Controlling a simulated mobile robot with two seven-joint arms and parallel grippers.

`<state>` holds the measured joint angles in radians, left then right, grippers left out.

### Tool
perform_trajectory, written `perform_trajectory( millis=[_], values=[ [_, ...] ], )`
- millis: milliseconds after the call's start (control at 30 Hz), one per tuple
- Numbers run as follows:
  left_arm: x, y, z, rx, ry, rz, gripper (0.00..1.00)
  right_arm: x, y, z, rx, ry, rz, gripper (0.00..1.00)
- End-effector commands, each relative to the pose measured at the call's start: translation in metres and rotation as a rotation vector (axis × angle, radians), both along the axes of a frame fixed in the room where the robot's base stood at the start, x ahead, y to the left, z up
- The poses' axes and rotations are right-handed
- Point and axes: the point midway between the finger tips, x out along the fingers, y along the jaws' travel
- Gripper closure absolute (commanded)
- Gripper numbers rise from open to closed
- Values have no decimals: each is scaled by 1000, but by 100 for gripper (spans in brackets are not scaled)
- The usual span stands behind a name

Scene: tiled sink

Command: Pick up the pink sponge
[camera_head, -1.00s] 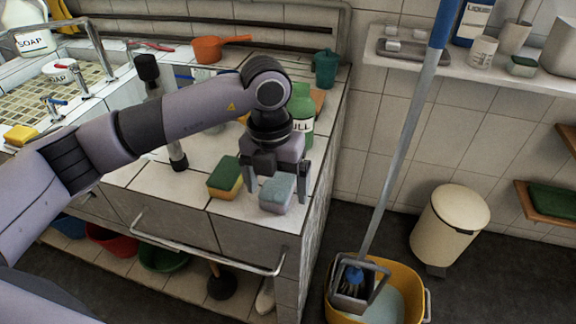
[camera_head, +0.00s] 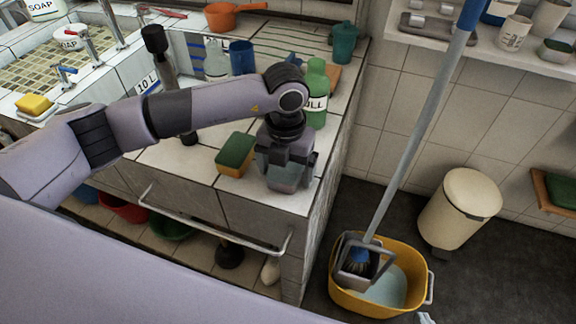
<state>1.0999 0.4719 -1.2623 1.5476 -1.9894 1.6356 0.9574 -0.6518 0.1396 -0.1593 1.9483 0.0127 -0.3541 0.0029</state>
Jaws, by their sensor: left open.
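The sponge (camera_head: 285,180), pinkish with a blue-grey top, lies on the white tiled counter (camera_head: 196,165) near its front right corner. My left gripper (camera_head: 287,168) is directly over it, pointing down, with its fingers open on either side of the sponge. The gripper hides much of the sponge's top, and I cannot tell whether the fingers touch it. My right gripper is not in view.
A green and yellow sponge (camera_head: 236,155) lies just left of the gripper. A green bottle (camera_head: 316,90) stands close behind it. A metal rail (camera_head: 213,232) runs along the counter front. A yellow mop bucket (camera_head: 408,285) stands on the floor to the right.

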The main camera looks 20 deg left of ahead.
Motion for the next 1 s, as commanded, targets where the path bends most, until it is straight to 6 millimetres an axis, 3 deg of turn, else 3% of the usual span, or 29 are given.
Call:
perform_trajectory(
  millis=[100, 267, 367, 767, 1000],
  values=[
    [0, 0, 0, 0, 0, -1, 8, 1, 0, 1, 0, -2, 1, 100],
    [0, 0, 0, 0, 0, -1, 61, 1, 0, 1, 0, -3, 1, 100],
    [0, 0, 1, 0, 0, -1, 68, 1, 0, 1, 0, -3, 1, 100],
    [1, 0, 12, -1, -3, -1, 68, 2, 0, 0, 0, -4, 1, 100],
    [1, 0, 58, -1, -7, -2, 68, 2, 0, -2, 0, -5, 1, 100]
  ],
)
